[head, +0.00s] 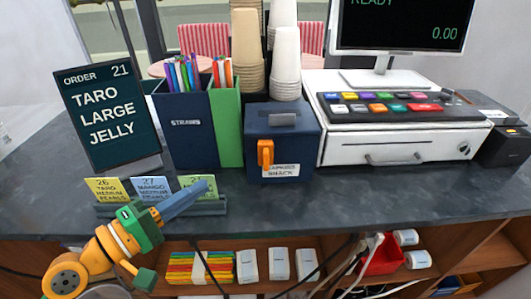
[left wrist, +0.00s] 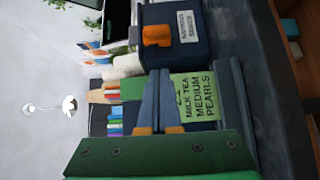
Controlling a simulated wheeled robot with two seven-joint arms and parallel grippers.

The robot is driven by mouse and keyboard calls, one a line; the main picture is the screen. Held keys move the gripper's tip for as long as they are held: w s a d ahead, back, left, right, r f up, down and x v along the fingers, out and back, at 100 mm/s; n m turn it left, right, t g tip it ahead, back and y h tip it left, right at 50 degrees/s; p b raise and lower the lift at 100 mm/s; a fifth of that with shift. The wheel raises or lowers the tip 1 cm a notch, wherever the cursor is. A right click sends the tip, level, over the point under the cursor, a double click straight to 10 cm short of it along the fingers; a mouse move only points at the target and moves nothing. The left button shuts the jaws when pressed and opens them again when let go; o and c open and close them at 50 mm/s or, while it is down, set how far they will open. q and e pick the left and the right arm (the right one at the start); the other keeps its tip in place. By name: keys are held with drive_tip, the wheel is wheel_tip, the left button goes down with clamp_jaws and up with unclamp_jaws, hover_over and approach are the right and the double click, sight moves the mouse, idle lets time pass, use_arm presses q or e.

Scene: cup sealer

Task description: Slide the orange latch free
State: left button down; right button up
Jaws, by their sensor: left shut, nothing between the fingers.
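In the left wrist view the orange latch (left wrist: 157,35) shows near the top, on the dark box (left wrist: 205,20). My left gripper (head: 203,187) is shut and empty, in front of the order cards, left of and lower than the latch and apart from it. In the left wrist view its two fingers (left wrist: 158,75) lie together, with a green card beside them. My right gripper is not in view.
A rack with order cards (head: 103,189) stands near the counter's front edge. A straw holder (head: 187,130) and green holder (head: 228,125) stand left of the box. The cash drawer (head: 400,140) is at right. Bare counter (head: 350,195) lies before the box.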

use_arm(q)
drive_tip(key=v, duration=0.3)
drive_tip(key=p, duration=0.4)
approach(263, 157)
drive_tip(key=w, duration=0.3)
drive_tip(key=d, duration=0.1)
drive_tip(key=w+d+p, duration=0.1)
drive_tip(key=d, duration=0.1)
drive_tip(key=shift+d+r, duration=0.15)
drive_tip(key=shift+r, duration=0.05)
drive_tip(key=shift+s+d+f+p, duration=0.15)
drive_tip(key=shift+d+p, duration=0.15)
drive_tip(key=shift+d, duration=0.15)
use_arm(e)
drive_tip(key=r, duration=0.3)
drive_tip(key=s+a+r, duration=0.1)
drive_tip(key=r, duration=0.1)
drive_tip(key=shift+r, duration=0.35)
